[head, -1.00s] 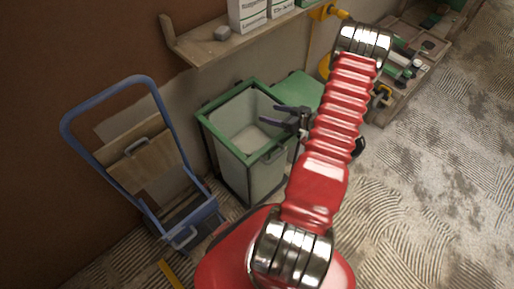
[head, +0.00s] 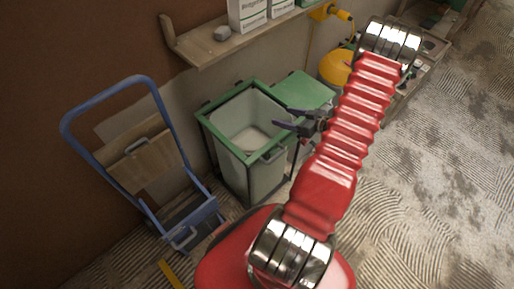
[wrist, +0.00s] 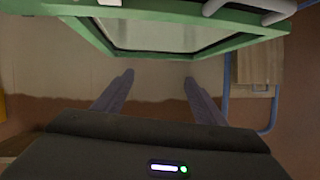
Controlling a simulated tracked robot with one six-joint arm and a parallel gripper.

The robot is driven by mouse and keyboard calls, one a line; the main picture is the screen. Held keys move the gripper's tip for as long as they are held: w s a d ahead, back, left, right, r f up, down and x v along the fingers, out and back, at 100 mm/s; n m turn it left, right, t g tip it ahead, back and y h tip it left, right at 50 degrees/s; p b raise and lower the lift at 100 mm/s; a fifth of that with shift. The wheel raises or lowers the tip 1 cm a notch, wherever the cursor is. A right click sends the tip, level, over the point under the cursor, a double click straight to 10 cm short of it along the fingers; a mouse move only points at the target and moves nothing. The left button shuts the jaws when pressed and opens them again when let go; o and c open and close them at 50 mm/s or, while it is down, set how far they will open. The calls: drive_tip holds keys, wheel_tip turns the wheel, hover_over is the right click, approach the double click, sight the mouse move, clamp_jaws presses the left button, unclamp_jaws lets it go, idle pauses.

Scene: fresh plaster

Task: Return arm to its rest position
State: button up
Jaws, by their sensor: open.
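My gripper (head: 280,124) is open and empty in the head view, beside the right part of the open green-rimmed bin (head: 212,104). My red ribbed arm stretches from the lower middle to the upper right and hides part of what lies behind it. In the wrist view my two dark fingers (wrist: 158,82) stand apart with nothing between them. The bin's green rim (wrist: 160,42) crosses the top of that view. Whether the fingers touch the bin cannot be told.
A blue hand truck (head: 150,85) with a brown board stands at the left. A second bin with a green lid (head: 303,90) stands behind my arm. A wooden shelf (head: 215,47) with boxes is on the wall. The grooved floor (head: 440,190) at the right is clear.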

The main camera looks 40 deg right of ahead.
idle(0.5)
drive_tip(key=shift+m, duration=0.9)
drive_tip(key=shift+s+a+f+m, duration=0.15)
drive_tip(key=shift+a+f+m, duration=0.1)
drive_tip(key=shift+m, duration=0.25)
drive_tip(key=s+a+r+m+g+y, duration=0.3)
drive_tip(key=a+r+g, duration=0.1)
drive_tip(key=a, duration=0.4)
drive_tip(key=s+a+r+m+g+y, duration=0.2)
drive_tip(key=s+a+r+m+g, duration=0.15)
drive_tip(key=a, duration=0.45)
drive_tip(key=s+a+r+n+h, duration=0.1)
drive_tip(key=a+r+n+h, duration=0.2)
drive_tip(key=a+r, duration=0.8)
drive_tip(key=s+a+r+n+h, duration=0.1)
drive_tip(key=a+r+n+h, duration=0.3)
drive_tip(key=a+r, duration=0.8)
wheel_tip(320, 180, up, 5)
drive_tip(key=shift+s+a+f+n+h, duration=0.1)
drive_tip(key=shift+s+a+n+h, duration=0.25)
drive_tip(key=shift+n, duration=0.4)
